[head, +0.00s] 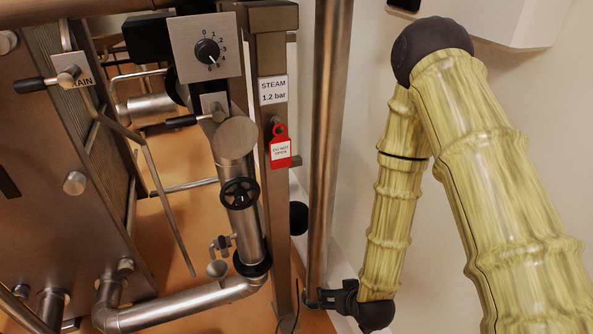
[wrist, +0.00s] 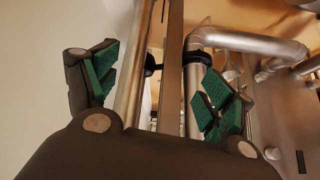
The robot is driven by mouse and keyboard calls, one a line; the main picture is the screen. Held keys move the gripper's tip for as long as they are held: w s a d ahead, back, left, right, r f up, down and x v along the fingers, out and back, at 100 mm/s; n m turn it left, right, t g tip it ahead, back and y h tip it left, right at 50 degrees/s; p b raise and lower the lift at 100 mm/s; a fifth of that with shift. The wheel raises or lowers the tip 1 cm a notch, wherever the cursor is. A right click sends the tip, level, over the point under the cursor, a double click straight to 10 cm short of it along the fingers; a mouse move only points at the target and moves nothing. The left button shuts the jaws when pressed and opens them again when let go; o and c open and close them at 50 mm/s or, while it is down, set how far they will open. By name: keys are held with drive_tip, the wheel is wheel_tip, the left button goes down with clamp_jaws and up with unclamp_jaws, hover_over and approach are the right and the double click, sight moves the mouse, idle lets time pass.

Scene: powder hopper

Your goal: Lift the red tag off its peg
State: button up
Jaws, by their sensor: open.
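The red tag (head: 281,158) hangs upright from its peg on the front of a square steel post (head: 268,210). It has a ring-shaped top and a white "DO NOT OPEN" label. It shows only in the head view; I cannot make it out in the wrist view. In the wrist view my gripper (wrist: 158,88) is open, its green-padded fingers wide apart with nothing between them. In the head view the dark wrist end of my arm is low, right of the post and well below the tag; the fingers are hard to see there.
A thick vertical pipe (head: 326,150) stands between the post and my arm. A "STEAM 1.2 bar" sign (head: 273,90) is just above the tag. Left of the post are a dial plate (head: 205,48), a black handwheel (head: 239,192) and a bent pipe (head: 190,302).

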drive_tip(key=w+a+r+n+t+y+b, duration=0.1)
drive_tip(key=w+a+r+t, duration=0.35)
drive_tip(key=w+r, duration=0.7)
drive_tip(key=n+t+y+b, duration=0.1)
drive_tip(key=t+y, duration=0.2)
drive_tip(key=t, duration=0.2)
approach(280, 141)
drive_tip(key=f, duration=0.1)
drive_tip(key=p+x, duration=0.1)
drive_tip(key=x, duration=0.4)
drive_tip(key=p+x, duration=0.2)
drive_tip(key=x, duration=0.3)
drive_tip(key=shift+w+f, duration=0.1)
drive_tip(key=shift+f, duration=0.15)
drive_tip(key=c, duration=1.1)
drive_tip(key=shift+r, duration=0.15)
drive_tip(key=shift+r, duration=0.55)
